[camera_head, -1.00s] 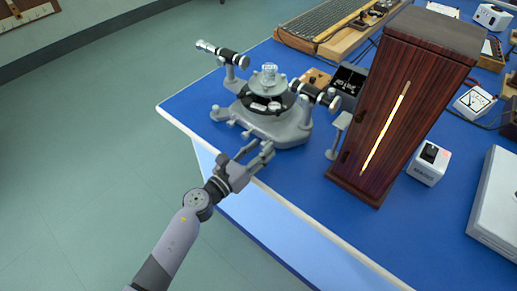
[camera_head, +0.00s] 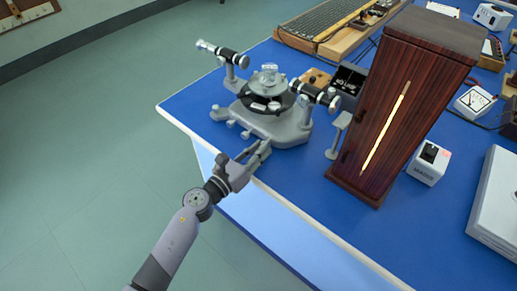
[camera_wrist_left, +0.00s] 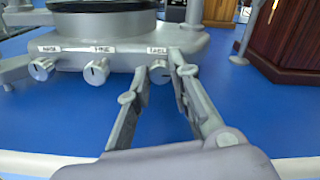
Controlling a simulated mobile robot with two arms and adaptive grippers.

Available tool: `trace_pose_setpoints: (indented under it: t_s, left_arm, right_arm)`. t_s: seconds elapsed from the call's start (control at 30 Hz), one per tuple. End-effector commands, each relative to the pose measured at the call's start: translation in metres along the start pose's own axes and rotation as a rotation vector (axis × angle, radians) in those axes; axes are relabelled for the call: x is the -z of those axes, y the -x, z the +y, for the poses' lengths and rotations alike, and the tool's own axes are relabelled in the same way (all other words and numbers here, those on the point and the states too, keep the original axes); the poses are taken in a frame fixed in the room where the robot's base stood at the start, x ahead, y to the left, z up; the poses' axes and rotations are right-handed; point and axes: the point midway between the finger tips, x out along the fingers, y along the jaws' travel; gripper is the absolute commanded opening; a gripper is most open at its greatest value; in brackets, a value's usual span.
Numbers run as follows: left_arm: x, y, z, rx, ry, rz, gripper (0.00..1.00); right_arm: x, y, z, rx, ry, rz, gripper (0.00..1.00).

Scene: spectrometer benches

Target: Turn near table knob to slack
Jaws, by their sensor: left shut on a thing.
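The grey spectrometer (camera_head: 285,131) stands near the front left corner of the blue bench. In the left wrist view, its base (camera_wrist_left: 120,53) carries three small labelled knobs on the near face. The rightmost is the table knob (camera_wrist_left: 158,74); its label seems to read "TABLE". The tips of my left gripper (camera_wrist_left: 158,63) are on either side of this knob, shut on it. In the head view, the left gripper (camera_head: 262,147) reaches in over the bench edge, and the knob is hidden behind the fingers. My right gripper is not in view.
The middle knob (camera_wrist_left: 97,71) and the left knob (camera_wrist_left: 41,68) sit to the left of the fingers. A dark wooden lamp housing (camera_head: 400,110) with a bright slit stands to the right. The blue bench top (camera_head: 290,180) between is clear.

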Motion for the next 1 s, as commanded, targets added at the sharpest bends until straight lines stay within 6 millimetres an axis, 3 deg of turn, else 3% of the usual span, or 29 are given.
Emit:
trace_pose_setpoints:
  t_s: [1.0]
  left_arm:
    - [0.0, 0.0, 0.0, -0.001, 0.574, 0.001, 0.0]
  right_arm:
    - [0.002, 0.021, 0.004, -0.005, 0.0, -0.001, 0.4]
